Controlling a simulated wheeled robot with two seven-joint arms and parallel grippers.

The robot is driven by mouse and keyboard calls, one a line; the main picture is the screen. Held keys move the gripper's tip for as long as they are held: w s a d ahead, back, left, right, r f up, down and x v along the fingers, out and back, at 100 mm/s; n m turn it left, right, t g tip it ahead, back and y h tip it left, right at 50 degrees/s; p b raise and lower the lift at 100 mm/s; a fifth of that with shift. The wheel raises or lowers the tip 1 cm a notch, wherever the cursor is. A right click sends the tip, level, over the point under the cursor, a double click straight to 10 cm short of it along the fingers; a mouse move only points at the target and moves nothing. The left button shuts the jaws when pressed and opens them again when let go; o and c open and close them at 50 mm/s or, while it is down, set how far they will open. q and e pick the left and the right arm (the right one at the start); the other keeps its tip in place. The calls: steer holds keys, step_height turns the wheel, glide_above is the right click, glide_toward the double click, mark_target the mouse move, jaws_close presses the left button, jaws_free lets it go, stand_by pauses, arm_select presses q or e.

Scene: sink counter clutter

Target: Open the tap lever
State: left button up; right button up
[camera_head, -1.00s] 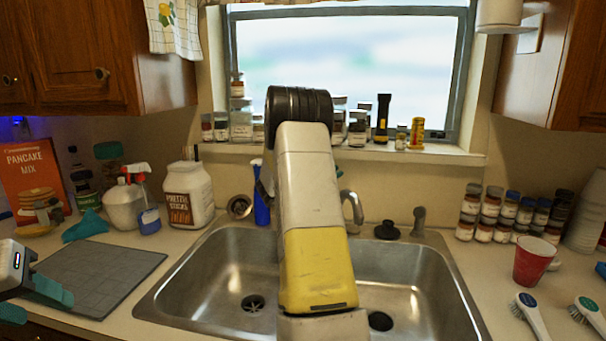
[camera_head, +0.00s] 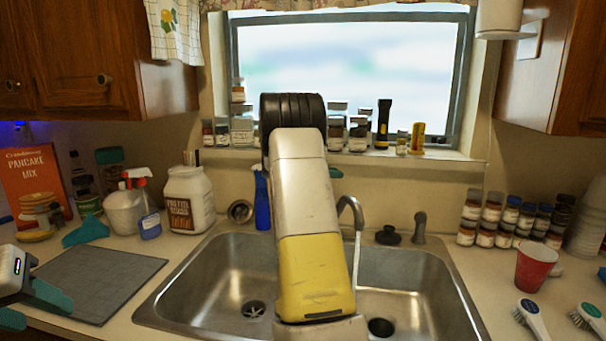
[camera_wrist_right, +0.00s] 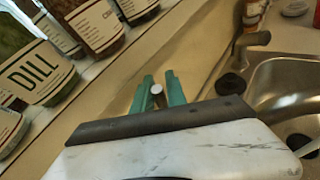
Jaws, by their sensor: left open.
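The tap's curved metal spout (camera_head: 350,205) shows just right of my right arm in the head view. A thin pale stream, which looks like water, falls from it into the sink (camera_head: 235,262). My right arm hides the tap's base and lever in that view. In the right wrist view, my right gripper (camera_wrist_right: 160,88) has its two green fingers a little apart, on either side of a small round metal knob (camera_wrist_right: 157,89), perhaps the lever's end. I cannot tell if they grip it. My left gripper (camera_head: 31,307) is open and empty at the far left.
Jars (camera_head: 242,131) and a flashlight (camera_head: 383,123) line the window sill; jars also stand close to my right gripper in its wrist view (camera_wrist_right: 38,72). A blue bottle (camera_head: 262,200) stands behind the sink. A red cup (camera_head: 535,267) and brushes are at right.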

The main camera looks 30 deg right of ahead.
steer(key=shift+o, duration=1.4)
steer(key=shift+a, duration=0.1)
steer(key=v, duration=0.7)
steer(key=shift+a, duration=0.3)
